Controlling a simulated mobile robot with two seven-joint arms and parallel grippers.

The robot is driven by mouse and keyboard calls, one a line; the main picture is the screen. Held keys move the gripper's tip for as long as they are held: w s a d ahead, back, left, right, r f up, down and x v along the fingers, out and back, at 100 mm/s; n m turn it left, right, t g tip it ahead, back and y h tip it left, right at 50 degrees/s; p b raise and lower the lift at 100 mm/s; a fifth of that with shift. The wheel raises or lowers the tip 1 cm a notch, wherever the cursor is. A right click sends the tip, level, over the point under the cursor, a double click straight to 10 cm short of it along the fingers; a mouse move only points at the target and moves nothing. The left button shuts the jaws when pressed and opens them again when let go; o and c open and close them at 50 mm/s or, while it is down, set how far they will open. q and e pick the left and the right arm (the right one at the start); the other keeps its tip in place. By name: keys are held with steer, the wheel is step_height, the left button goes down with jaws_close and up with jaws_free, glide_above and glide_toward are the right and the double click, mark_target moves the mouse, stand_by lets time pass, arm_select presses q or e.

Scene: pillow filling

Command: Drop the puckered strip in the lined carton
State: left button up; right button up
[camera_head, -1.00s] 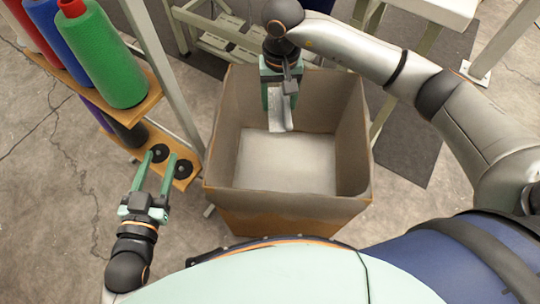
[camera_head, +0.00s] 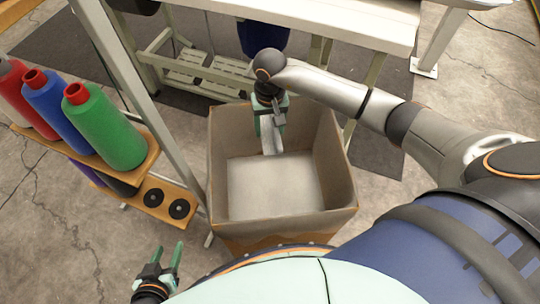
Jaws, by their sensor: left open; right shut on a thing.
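The lined carton (camera_head: 333,172) stands open in the middle of the head view, its inside grey and its outer face brown. The puckered strip (camera_head: 271,144) is a pale, narrow piece hanging down over the carton's inside, near its back wall. My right gripper (camera_head: 269,124) is shut on the strip's upper end, above the carton's opening. The fingers partly hide the strip's top. My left gripper (camera_head: 171,258) is open and empty at the lower left, well outside the carton, with its two green fingers apart.
A wooden rack at the left holds red, blue and green (camera_head: 107,130) thread cones, with black discs (camera_head: 179,208) on its lower shelf (camera_head: 165,205). A white table (camera_head: 330,22) stands behind the carton. Bare concrete floor lies at the left.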

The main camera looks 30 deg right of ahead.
steer(key=shift+f+b, duration=0.45)
steer(key=shift+f, duration=0.65)
steer(key=o, duration=1.4)
steer(key=shift+r, duration=0.15)
step_height(320, 180, up, 12)
steer(key=shift+r+p, duration=0.15)
steer(key=shift+p, duration=0.25)
